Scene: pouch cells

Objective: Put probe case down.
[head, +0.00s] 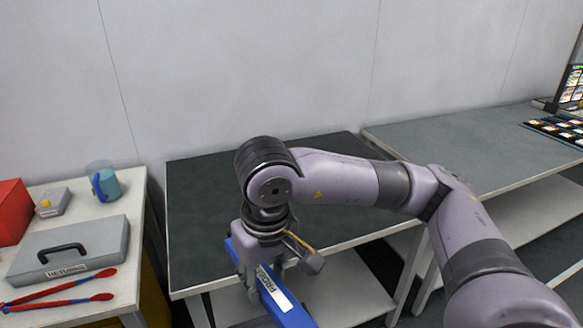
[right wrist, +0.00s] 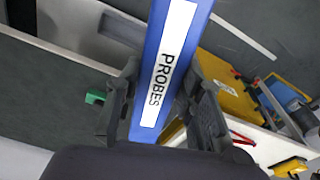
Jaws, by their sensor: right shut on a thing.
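The probe case is a blue case with a white "PROBES" label (right wrist: 168,60). In the head view the case (head: 262,290) hangs below my right gripper (head: 258,262), in front of the dark-topped table (head: 205,200). My right gripper (right wrist: 160,105) is shut on the case, with a finger on each side of it in the right wrist view. The case's lower end runs toward the bottom of the head view. My left gripper is not in view.
A light table (head: 125,190) at the left holds a grey "RETURNS" case (head: 100,243), red-and-blue tongs (head: 60,292), a blue cup (head: 106,184) and a red box (head: 12,210). The dark tabletop is clear. A grey table (head: 450,150) stands right.

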